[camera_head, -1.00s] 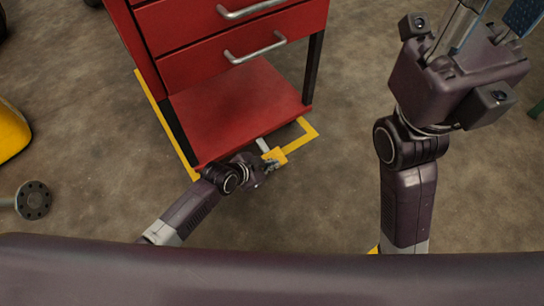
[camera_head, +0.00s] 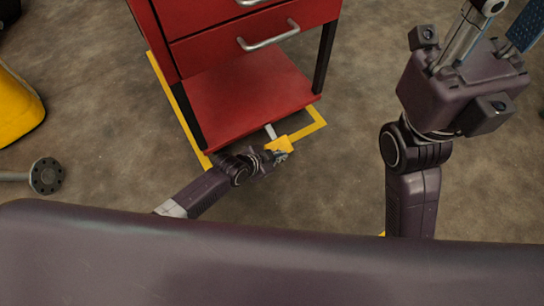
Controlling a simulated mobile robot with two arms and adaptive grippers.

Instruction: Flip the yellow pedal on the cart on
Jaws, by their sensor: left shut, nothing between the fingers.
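The red cart (camera_head: 245,92) stands upper centre, with drawers above an open bottom shelf. The yellow pedal (camera_head: 280,145) sticks out low at the cart's front edge on a short grey metal arm (camera_head: 270,131). My left gripper (camera_head: 276,155) is shut, with nothing between its fingers, low at the pedal. Its fingertips overlap the pedal's near edge in the picture; I cannot tell whether they touch. My right arm (camera_head: 425,115) rises at the right, and its fingers are cut off or unclear at the top edge.
Yellow floor tape (camera_head: 312,128) frames the cart's foot. A yellow rounded object (camera_head: 15,105) stands at the far left, above a metal flanged rod (camera_head: 46,176) on the floor. Bare concrete floor (camera_head: 345,160) lies open right of the cart.

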